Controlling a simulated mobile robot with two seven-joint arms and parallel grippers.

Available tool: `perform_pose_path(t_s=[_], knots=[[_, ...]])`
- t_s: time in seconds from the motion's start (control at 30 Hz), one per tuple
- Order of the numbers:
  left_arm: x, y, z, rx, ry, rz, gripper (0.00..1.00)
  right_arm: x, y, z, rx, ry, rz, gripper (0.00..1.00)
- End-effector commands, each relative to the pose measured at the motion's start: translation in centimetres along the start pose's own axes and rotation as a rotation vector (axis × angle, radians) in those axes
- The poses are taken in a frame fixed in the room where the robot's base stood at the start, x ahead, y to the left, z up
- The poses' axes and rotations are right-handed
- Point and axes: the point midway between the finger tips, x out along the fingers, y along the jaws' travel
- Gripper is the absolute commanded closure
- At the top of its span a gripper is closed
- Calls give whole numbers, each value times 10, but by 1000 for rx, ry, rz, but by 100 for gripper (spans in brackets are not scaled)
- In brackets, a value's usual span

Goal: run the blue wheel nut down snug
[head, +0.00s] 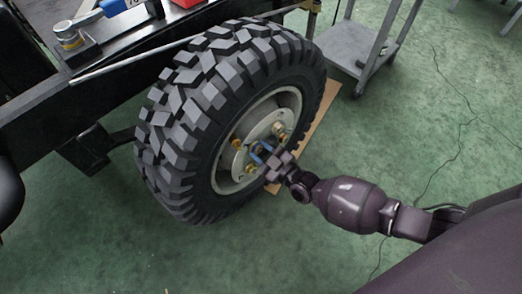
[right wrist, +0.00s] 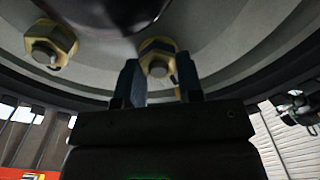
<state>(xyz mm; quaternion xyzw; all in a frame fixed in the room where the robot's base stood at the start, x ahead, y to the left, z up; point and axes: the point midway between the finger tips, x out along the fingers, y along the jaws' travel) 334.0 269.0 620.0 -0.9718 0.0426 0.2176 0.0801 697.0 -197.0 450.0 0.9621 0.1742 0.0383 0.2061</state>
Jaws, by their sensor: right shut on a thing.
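The wheel (head: 225,120) is upright, with a knobbly black tyre and a pale rim. Its hub carries several yellowish wheel nuts, one at the left of the hub (head: 236,143). My right gripper (head: 264,151) reaches the hub from the lower right, its blue fingers shut on a wheel nut. My left gripper is not in view.
Another nut (right wrist: 50,46) sits on its stud to the left. A black chassis beam (head: 50,115) with tools on top runs behind the wheel. A grey cart (head: 350,45) stands at the back right. A brown board (head: 318,118) lies beside the wheel. Green floor is clear in front.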

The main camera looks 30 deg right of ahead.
Motion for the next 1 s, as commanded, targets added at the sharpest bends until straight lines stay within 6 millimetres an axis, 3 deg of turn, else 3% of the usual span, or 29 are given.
perform_pose_path(t_s=[0.4,0.77,0.8,0.97,1.0], knots=[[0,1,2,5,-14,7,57,0,1,0,265,-1,7,90],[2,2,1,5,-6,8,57,0,1,1,285,0,7,90],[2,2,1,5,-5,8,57,0,1,0,285,0,7,64],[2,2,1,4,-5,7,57,0,1,0,284,0,7,40],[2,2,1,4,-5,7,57,0,1,0,284,0,7,40]])
